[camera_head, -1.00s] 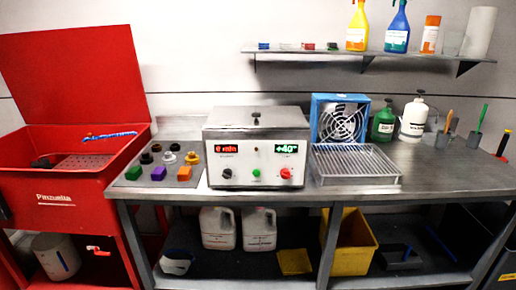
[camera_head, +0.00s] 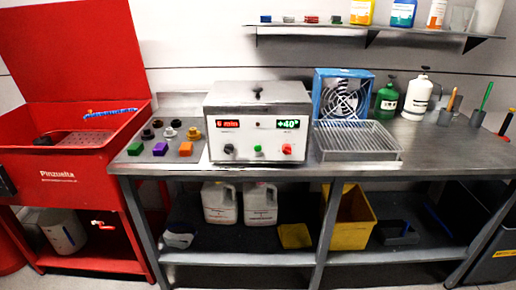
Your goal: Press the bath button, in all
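The bath (camera_head: 258,104) is a grey metal box with a lid and a white front panel, standing on the metal bench left of its middle. Its panel has a red display (camera_head: 228,124) at left and a green display reading about +40 (camera_head: 288,124) at right. Below them sit a black knob (camera_head: 228,149), a small green button (camera_head: 258,148) and a red knob or button (camera_head: 287,149). Which of these is the bath button, I cannot tell from labels, which are too small to read. Neither of my grippers shows in the head view.
A grey mat with coloured blocks and dark and brass parts (camera_head: 160,149) lies left of the bath. A red parts washer (camera_head: 70,175) stands further left. A wire rack (camera_head: 355,140) and blue fan (camera_head: 343,93) stand to the right. Bench front right is clear.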

